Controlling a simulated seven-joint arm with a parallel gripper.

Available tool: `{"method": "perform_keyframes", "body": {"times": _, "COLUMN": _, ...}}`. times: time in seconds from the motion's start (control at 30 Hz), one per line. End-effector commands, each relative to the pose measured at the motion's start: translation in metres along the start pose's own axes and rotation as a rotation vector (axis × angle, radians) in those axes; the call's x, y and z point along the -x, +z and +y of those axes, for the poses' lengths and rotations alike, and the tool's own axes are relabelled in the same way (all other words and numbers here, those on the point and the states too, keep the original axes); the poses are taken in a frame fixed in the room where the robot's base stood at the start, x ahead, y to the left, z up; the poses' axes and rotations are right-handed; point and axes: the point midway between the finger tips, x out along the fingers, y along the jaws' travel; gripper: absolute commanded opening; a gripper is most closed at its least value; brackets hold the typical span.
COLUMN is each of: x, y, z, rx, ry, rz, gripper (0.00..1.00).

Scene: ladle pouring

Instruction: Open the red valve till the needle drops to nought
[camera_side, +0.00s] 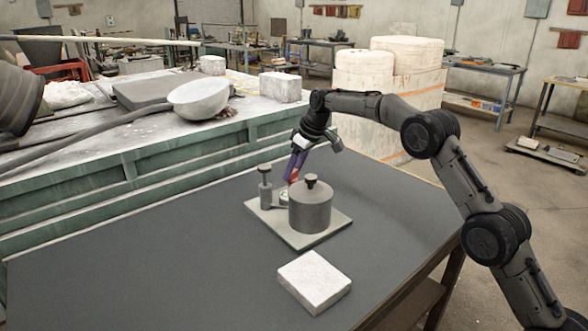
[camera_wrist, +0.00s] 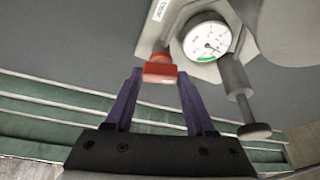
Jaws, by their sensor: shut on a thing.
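My gripper (camera_wrist: 160,78) has its two purple fingers on either side of the red valve handle (camera_wrist: 160,69) and is shut on it. In the side view my gripper (camera_side: 294,172) reaches down behind the grey cylinder, with a bit of red between its fingers. The round white gauge (camera_wrist: 207,39) is beside the valve, with a green arc along its edge. Its needle is too small to read surely. In the side view the gauge (camera_side: 284,196) is partly hidden by the grey cylinder.
A flat plate (camera_side: 305,240) carries a wide knobbed cylinder (camera_side: 311,212) and a slim post (camera_side: 265,190). A pale square block (camera_side: 314,281) lies in front on the dark table (camera_side: 150,270). A green-sided bench (camera_side: 100,195) stands behind. The table's left side is clear.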

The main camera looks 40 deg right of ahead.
Motion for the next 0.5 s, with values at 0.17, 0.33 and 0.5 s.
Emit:
{"method": "perform_keyframes", "body": {"times": 0.17, "x": 0.0001, "y": -0.0002, "z": 0.0021, "rx": 0.151, "ry": -0.064, "rz": 0.001, "gripper": 0.00}}
{"method": "perform_keyframes", "body": {"times": 0.33, "x": -0.0002, "y": -0.0005, "z": 0.0028, "rx": 0.288, "ry": -0.120, "rz": 0.001, "gripper": 0.00}}
{"method": "perform_keyframes", "body": {"times": 0.5, "x": -0.0002, "y": -0.0007, "z": 0.0033, "rx": 0.402, "ry": -0.166, "rz": 0.001, "gripper": 0.00}}
